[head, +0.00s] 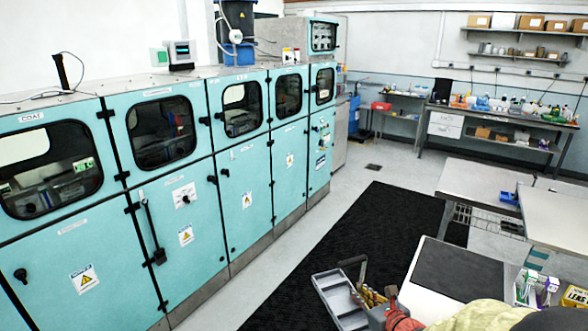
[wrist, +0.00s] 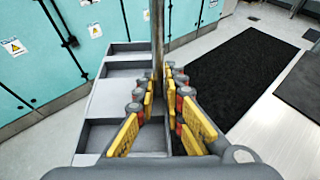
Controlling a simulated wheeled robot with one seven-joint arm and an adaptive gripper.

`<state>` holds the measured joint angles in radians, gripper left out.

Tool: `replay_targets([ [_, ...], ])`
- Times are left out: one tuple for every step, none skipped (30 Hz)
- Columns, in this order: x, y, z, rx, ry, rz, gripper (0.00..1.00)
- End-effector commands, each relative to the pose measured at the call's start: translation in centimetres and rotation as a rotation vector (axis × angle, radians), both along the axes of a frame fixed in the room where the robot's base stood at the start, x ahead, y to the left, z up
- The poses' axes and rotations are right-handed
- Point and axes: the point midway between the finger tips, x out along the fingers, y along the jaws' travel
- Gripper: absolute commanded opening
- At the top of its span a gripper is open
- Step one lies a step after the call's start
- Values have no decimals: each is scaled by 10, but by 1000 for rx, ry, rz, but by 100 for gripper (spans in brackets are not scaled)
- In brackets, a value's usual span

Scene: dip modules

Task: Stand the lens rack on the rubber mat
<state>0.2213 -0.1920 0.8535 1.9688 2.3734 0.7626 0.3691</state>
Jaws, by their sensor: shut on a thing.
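The lens rack (head: 338,298) is a grey tray with open compartments and an upright handle. It hangs in the air left of the near bench, above the black floor covering. My gripper (head: 368,293), with yellow finger pads, is shut on the rack's handle. In the wrist view my gripper (wrist: 158,82) has its fingers on both sides of the upright post, and the rack (wrist: 100,103) spreads out below and to the left. The rubber mat (head: 458,276) is a dark grey rectangle flat on the near bench, clear of objects. Its edge also shows in the wrist view (wrist: 302,92).
On the near bench, right of the mat, stand small bottles and boxes (head: 540,288) and a yellow box (head: 575,297). More pale tables (head: 480,180) stand behind. Teal cabinets (head: 175,225) line the left. A black floor covering (head: 330,240) lies between, with open floor around.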

Motion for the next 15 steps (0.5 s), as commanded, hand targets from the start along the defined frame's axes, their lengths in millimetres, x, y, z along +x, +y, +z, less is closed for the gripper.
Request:
replay_targets([
  [1, 1, 9, 2, -6, -8, 0],
  [1, 1, 12, 4, -5, -13, 0],
  [1, 2, 15, 6, -5, -19, 0],
  [1, 2, 17, 6, -7, -22, 0],
  [1, 1, 19, 7, -6, -25, 0],
  [1, 1, 20, 8, -5, -27, 0],
  [1, 1, 20, 9, -4, -29, 0],
  [1, 1, 21, 9, -6, -30, 0],
  [1, 1, 22, 10, -6, -30, 0],
  [1, 1, 21, 10, -5, -30, 0],
  [1, 1, 21, 10, -5, -30, 0],
  [1, 1, 20, 10, -4, -30, 0],
  [1, 1, 20, 11, -4, -31, 0],
  [1, 1, 20, 10, -4, -30, 0],
  [1, 1, 20, 10, -4, -30, 0],
])
